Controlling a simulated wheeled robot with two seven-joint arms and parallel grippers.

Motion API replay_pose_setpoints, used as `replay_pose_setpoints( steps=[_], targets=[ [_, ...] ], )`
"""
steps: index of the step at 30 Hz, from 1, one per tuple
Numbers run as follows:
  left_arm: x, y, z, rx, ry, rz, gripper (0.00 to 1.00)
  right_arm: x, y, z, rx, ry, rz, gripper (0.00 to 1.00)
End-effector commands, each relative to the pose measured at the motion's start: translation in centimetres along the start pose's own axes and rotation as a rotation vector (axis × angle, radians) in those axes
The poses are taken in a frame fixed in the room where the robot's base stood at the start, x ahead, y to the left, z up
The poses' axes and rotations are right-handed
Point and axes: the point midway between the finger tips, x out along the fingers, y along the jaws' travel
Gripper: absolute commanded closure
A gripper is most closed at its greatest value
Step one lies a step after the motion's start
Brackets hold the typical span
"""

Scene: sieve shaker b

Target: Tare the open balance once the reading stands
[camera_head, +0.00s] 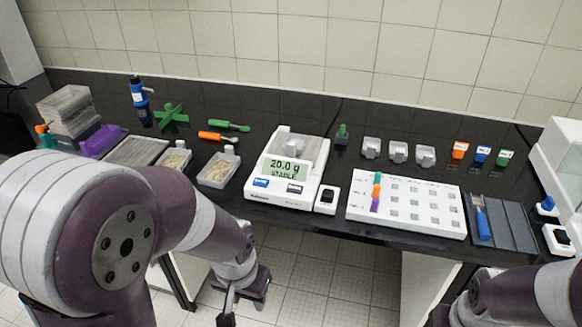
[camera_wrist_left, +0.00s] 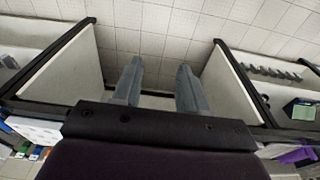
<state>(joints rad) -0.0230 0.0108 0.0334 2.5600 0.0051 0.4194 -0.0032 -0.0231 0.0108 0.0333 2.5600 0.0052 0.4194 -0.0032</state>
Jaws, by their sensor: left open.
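The open balance (camera_head: 262,208) is white and stands at the bench's front middle. Its display (camera_head: 285,169) reads 20.0 g with STABLE below. A blue key (camera_head: 261,183) sits at its lower left and a darker key (camera_head: 295,188) at its lower right. A pale grey object (camera_head: 297,142) rests on its top. My left gripper (camera_head: 241,303) is below the bench's front edge, in front of the balance and touching nothing. Its two fingers (camera_wrist_left: 158,88) are apart and empty in the left wrist view. My right arm enters at the lower right; its gripper is out of view.
A small white box with a black top (camera_head: 326,198) stands right of the balance. A white grid board (camera_head: 420,222) lies farther right. Two trays of grain-like material (camera_head: 217,168) stand to the left. The floor before the bench is free.

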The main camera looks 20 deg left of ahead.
Motion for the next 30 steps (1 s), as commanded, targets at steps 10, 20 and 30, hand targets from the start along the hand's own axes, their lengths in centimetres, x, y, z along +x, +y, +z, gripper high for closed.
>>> replay_pose_setpoints(
  steps=[10,20,30],
  targets=[
    [0.0,0.0,0.0,0.0,0.0,0.0,0.64,0.0,0.0,0.0,0.0,0.0,0.0,0.57],
    [0.0,0.0,0.0,0.0,0.0,0.0,1.0,0.0,0.0,0.0,0.0,0.0,0.0,0.57],
    [0.0,0.0,0.0,0.0,0.0,0.0,1.0,0.0,0.0,0.0,0.0,0.0,0.0,0.57]
  ],
)
